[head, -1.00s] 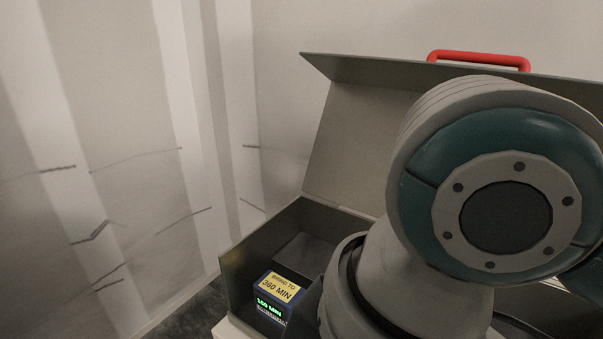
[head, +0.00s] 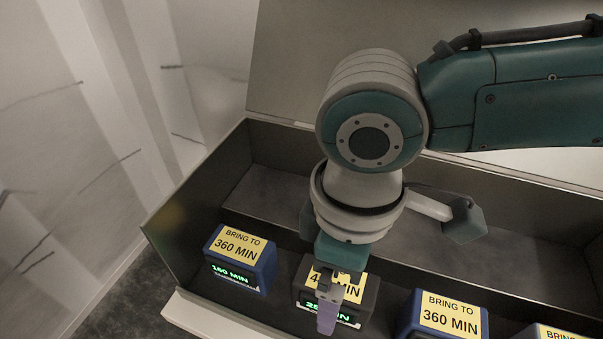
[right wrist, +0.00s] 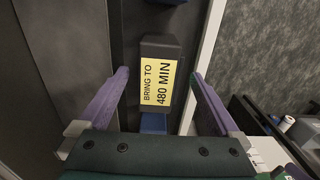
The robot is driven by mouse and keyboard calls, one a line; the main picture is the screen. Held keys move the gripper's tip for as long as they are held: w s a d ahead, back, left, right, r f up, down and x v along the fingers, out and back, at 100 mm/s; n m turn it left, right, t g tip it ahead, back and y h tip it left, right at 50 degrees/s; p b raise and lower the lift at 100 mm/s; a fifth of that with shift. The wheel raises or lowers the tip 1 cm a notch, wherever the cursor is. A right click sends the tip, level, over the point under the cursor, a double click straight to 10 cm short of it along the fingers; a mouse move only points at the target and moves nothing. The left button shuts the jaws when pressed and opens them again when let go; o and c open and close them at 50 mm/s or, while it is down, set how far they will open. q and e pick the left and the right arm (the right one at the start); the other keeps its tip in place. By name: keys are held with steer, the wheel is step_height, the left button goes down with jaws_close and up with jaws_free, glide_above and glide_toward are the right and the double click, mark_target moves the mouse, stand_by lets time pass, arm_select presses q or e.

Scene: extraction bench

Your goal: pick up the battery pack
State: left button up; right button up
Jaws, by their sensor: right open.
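In the head view, several battery packs sit in a row in an open grey case (head: 180,205). A blue pack (head: 240,262) at the left has a yellow label "BRING TO 360 MIN" and a green display that seems to read 160 MIN. Beside it is a dark grey pack (head: 363,300), its label partly hidden by my right gripper (head: 327,318). In the right wrist view, my right gripper (right wrist: 159,74) is open, its purple fingers apart on either side of the dark pack (right wrist: 157,85), labelled "BRING TO 480 MIN". I cannot tell finger depth. My left gripper is out of view.
Another blue pack (head: 445,316) labelled 360 MIN stands to the right, and a further pack (head: 548,332) is cut off by the lower edge. The case's raised lid (head: 290,60) stands behind. The long compartment behind the row (head: 270,190) looks empty.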

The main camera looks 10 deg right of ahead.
steer(key=shift+a+f, duration=0.1)
steer(key=shift+f, duration=0.75)
jaws_close()
steer(key=shift+w+r, duration=0.1)
